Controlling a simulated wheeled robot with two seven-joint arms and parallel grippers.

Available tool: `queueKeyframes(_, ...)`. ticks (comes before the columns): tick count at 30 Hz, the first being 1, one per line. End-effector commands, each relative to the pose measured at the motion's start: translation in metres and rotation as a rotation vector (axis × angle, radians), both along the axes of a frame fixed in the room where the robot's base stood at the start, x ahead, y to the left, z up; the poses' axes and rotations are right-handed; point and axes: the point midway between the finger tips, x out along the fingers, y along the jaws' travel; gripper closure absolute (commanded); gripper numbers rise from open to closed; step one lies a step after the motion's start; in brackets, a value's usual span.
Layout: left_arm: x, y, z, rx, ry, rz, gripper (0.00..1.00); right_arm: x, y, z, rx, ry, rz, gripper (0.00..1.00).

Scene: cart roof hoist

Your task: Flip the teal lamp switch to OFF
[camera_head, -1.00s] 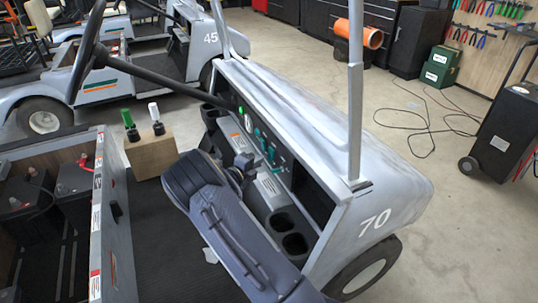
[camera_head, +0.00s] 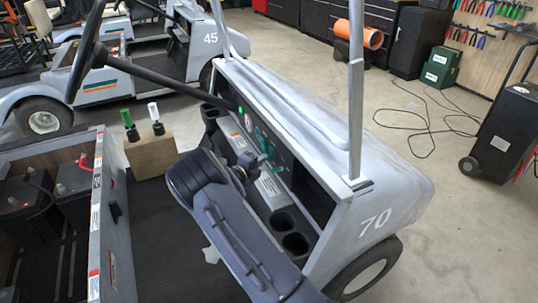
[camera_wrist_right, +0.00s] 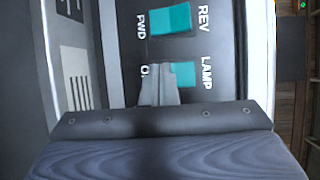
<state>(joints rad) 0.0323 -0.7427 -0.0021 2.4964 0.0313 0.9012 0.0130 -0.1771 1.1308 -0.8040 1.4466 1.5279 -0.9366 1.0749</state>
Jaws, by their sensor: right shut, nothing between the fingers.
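The teal lamp switch (camera_wrist_right: 184,74) sits on the black dash panel beside the word LAMP in the right wrist view. Its left part and most of the label on that side, starting with O, are hidden behind my fingertips. My right gripper (camera_wrist_right: 160,88) is shut and empty, its tips overlapping the switch's left side; I cannot tell whether they touch. In the head view the lamp switch (camera_head: 271,152) is small, on the cart's dash, with my right gripper (camera_head: 248,163) just to its left. My left gripper is not in view.
A second teal switch (camera_wrist_right: 170,18), marked REV and FWD, is right beside the lamp switch. A green light (camera_head: 240,110) glows on the dash. Cup holders (camera_head: 290,232) lie below the panel. The steering shaft (camera_head: 160,80) crosses at upper left.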

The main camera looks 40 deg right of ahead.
Motion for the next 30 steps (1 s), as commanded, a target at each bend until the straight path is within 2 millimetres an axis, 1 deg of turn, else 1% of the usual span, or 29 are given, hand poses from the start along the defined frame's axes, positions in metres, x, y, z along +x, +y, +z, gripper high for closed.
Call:
queueKeyframes(10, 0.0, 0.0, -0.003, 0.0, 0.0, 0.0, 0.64, -0.002, -0.006, -0.001, -0.001, 0.0, -0.001, 1.0)
queueKeyframes(16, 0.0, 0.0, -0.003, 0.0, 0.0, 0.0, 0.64, -0.001, -0.004, 0.0, 0.0, 0.0, 0.0, 1.0)
queueKeyframes(20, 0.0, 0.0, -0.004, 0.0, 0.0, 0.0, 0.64, 0.001, 0.003, 0.001, 0.0, -0.001, 0.001, 1.0)
queueKeyframes(30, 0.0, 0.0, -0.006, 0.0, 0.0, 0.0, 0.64, 0.01, 0.029, 0.005, 0.0, -0.001, 0.001, 1.0)
